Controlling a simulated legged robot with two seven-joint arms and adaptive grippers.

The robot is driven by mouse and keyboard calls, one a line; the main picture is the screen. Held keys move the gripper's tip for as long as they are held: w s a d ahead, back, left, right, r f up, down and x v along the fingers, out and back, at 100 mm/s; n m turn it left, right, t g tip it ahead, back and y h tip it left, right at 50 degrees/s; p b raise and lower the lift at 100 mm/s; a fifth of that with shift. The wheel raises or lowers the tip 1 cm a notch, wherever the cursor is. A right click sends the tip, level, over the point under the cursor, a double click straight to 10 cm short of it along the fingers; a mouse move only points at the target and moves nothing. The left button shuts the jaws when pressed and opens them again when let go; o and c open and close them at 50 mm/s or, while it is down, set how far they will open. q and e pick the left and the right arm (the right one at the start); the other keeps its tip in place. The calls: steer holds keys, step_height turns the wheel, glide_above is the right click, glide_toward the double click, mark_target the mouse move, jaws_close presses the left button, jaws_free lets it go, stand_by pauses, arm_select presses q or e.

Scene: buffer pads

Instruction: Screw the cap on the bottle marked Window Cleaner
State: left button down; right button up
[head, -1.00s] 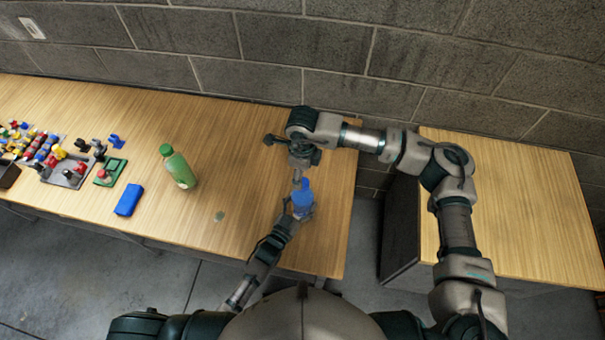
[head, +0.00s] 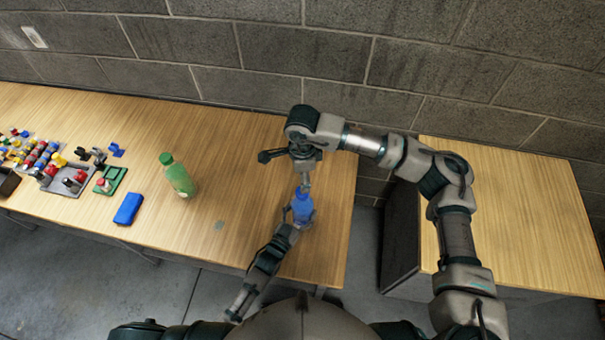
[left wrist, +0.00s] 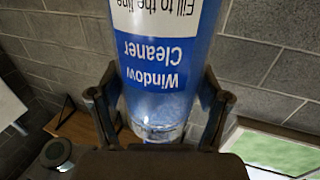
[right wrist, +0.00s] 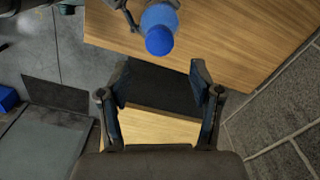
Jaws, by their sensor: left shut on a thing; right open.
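The blue bottle (head: 303,210) stands near the right end of the wooden table. The left wrist view shows its "Window Cleaner" label (left wrist: 155,68), upside down in that picture. My left gripper (head: 292,218) is shut around the bottle's body, with a finger on each side in the left wrist view (left wrist: 158,108). A blue cap (right wrist: 159,40) shows on the bottle's top in the right wrist view; whether it is tight I cannot tell. My right gripper (right wrist: 158,85) is open with nothing between its fingers. It is above the bottle, with the cap off to one side of its fingers.
A green bottle (head: 179,177) and a blue box (head: 129,208) stand to the left on the table (head: 240,180). Several small coloured parts lie farther left. A second table (head: 510,220) is at the right across a gap. A block wall (head: 300,60) runs behind.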

step_height(320, 180, down, 8)
steer(key=shift+r, duration=0.1)
stand_by(0.4)
steer(key=c, duration=1.2)
steer(key=o, duration=1.3)
steer(key=shift+o, duration=0.2)
step_height(320, 180, up, 12)
